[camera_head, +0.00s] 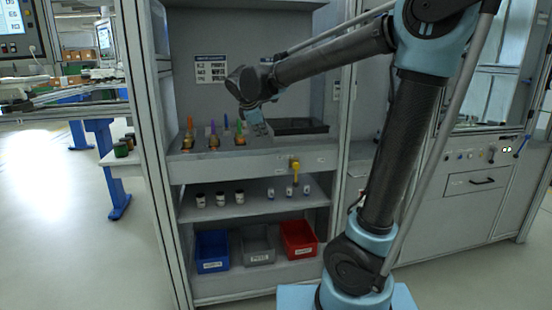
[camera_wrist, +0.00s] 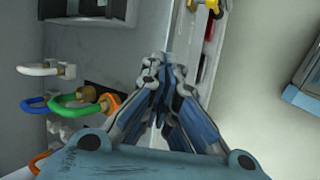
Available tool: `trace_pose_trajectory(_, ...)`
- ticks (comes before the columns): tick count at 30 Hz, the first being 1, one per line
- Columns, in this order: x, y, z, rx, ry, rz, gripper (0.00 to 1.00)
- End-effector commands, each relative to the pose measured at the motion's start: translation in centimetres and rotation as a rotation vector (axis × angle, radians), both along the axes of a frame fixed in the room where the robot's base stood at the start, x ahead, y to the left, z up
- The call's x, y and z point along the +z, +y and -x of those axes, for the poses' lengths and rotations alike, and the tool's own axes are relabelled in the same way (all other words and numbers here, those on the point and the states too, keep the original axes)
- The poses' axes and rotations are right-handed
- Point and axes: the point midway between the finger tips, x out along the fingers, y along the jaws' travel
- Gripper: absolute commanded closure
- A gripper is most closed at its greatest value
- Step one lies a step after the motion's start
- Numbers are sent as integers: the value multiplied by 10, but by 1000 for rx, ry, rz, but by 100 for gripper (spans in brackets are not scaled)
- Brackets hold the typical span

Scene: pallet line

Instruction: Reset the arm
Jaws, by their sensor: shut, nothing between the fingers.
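My gripper (camera_wrist: 165,75) is shut and empty in the wrist view, its two fingers drawn together at the tips. In the head view my arm reaches from the right into the workstation bay. The end of my arm there is above the top shelf (camera_head: 290,158), close to the row of tools with coloured loops. My gripper's fingers cannot be made out clearly in the head view.
Tools with coloured handles, such as an orange one (camera_head: 189,128), stand on the top shelf beside a black tray (camera_head: 300,126). Several small jars (camera_head: 220,198) stand below. Blue (camera_head: 212,251), grey (camera_head: 257,247) and red (camera_head: 299,239) bins sit lowest. Frame posts flank the bay.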

Motion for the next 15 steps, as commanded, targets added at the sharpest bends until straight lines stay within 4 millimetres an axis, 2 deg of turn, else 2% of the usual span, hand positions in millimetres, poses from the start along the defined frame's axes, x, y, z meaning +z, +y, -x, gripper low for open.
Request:
trace_pose_trajectory(1, -6, -27, 9, -65, 11, -34, 100)
trace_pose_trajectory(6, -28, -95, 42, -277, 44, -153, 100)
trace_pose_trajectory(9, -42, -131, 65, -404, 58, -221, 100)
trace_pose_trajectory(15, -77, -188, 118, -659, 84, -358, 100)
